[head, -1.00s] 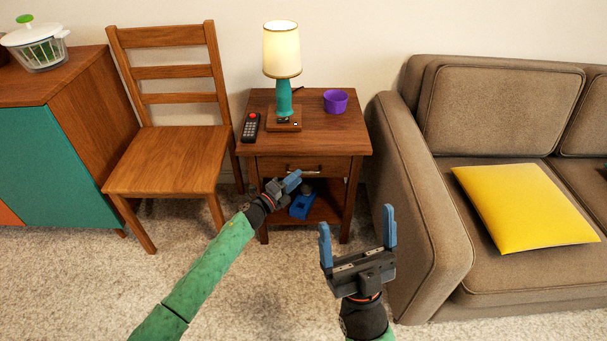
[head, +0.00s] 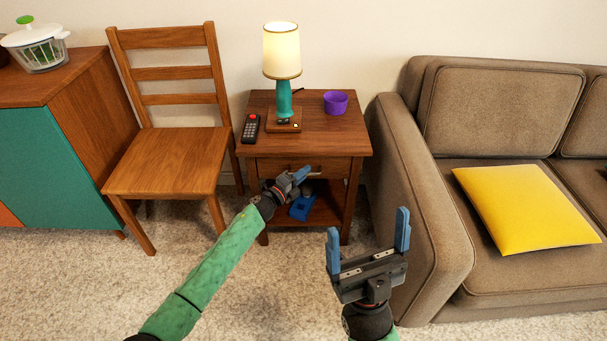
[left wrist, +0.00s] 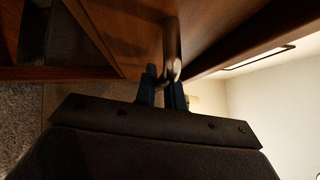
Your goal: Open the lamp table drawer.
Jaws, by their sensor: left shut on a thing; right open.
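The wooden lamp table (head: 340,139) stands between the chair and the sofa. Its drawer (head: 268,166) sits at the top of its front and looks closed. My left gripper (head: 304,174) is at the drawer front, shut on the dark drawer handle. In the left wrist view the handle (left wrist: 172,52) runs between the two blue fingers of the gripper (left wrist: 164,90). The gripper hides most of the handle in the head view. My right gripper (head: 368,243) is open and empty, in front of the sofa arm and apart from the table.
On the table stand a lit lamp (head: 283,50), a remote (head: 250,128) and a purple bowl (head: 336,102). A blue item (head: 301,208) lies on the lower shelf. A chair (head: 165,165) is left, a sofa (head: 425,210) right. Carpet in front is clear.

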